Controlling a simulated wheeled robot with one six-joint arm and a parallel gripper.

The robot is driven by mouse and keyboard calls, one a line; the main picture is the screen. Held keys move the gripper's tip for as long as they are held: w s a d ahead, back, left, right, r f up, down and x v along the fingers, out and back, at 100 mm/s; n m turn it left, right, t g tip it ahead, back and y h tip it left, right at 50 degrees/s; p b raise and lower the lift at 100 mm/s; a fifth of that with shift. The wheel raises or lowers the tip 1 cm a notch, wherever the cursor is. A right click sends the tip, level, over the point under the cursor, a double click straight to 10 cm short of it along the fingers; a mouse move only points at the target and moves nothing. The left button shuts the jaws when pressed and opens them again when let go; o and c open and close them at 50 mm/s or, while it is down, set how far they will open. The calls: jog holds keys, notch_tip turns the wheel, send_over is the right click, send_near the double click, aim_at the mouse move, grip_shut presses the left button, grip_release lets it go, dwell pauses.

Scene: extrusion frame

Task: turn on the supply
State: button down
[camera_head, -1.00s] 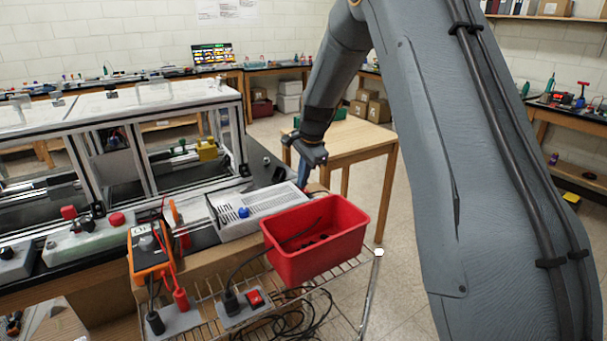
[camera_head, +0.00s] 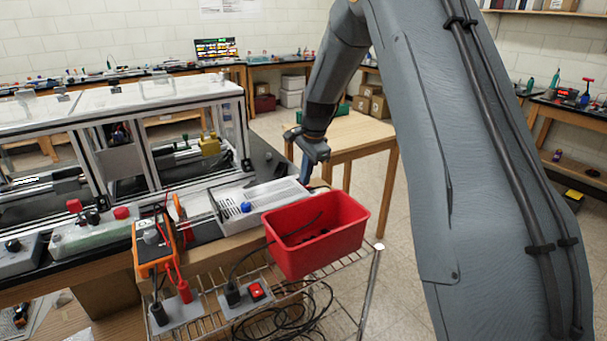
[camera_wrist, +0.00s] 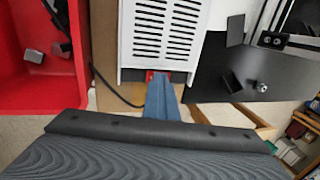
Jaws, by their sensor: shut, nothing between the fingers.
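The supply, a white vented box (camera_head: 270,195) with a blue knob on its near end, sits on the bench behind the red bin. Its slotted top also shows in the wrist view (camera_wrist: 165,30). A small red part (camera_wrist: 150,75), perhaps its switch, shows at the edge of the box. My gripper (camera_head: 305,172) is at the far right end of the box, pointing down. In the wrist view its blue fingers (camera_wrist: 161,82) are shut and empty, their tips right beside the red part and partly covering it. I cannot tell whether they touch it.
A red bin (camera_head: 340,250) with dark pieces stands in front of the supply. A power strip with a red switch (camera_head: 257,291) and an orange meter (camera_head: 150,250) are at the front. A black cable (camera_wrist: 115,88) runs beside the box. A wooden table (camera_head: 350,137) stands behind.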

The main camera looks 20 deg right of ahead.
jog(key=shift+s, duration=0.3)
jog(key=shift+r, duration=0.15)
jog(key=shift+r+p, duration=0.25)
jog(key=shift+p, duration=0.1)
jog(key=b+v, duration=0.1)
jog(key=v, duration=1.2)
jog(key=shift+s+d+b, duration=0.15)
jog(key=shift+s+b, duration=0.15)
jog(key=shift+s, duration=0.05)
